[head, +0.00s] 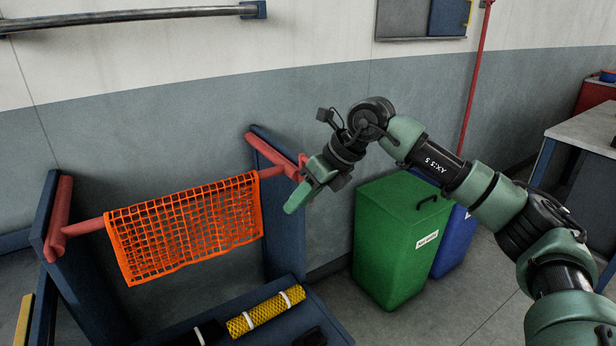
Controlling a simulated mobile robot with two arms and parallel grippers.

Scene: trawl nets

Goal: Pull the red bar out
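The red bar (86,227) spans between two dark blue upright panels and rests at red holders near their tops. An orange net (185,228) hangs over its middle and hides that stretch. My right gripper (301,187) is at the bar's right end, by the right panel. Its green fingers overlap the bar's end in the picture. I cannot tell whether they touch or grip it. My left gripper is not in view.
A green bin (395,240) and a blue bin (455,240) stand right of the rack. A yellow net roll (265,311) lies on the rack's lower shelf (180,335). A grey-topped bench (590,130) is at the far right. A grey wall is behind.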

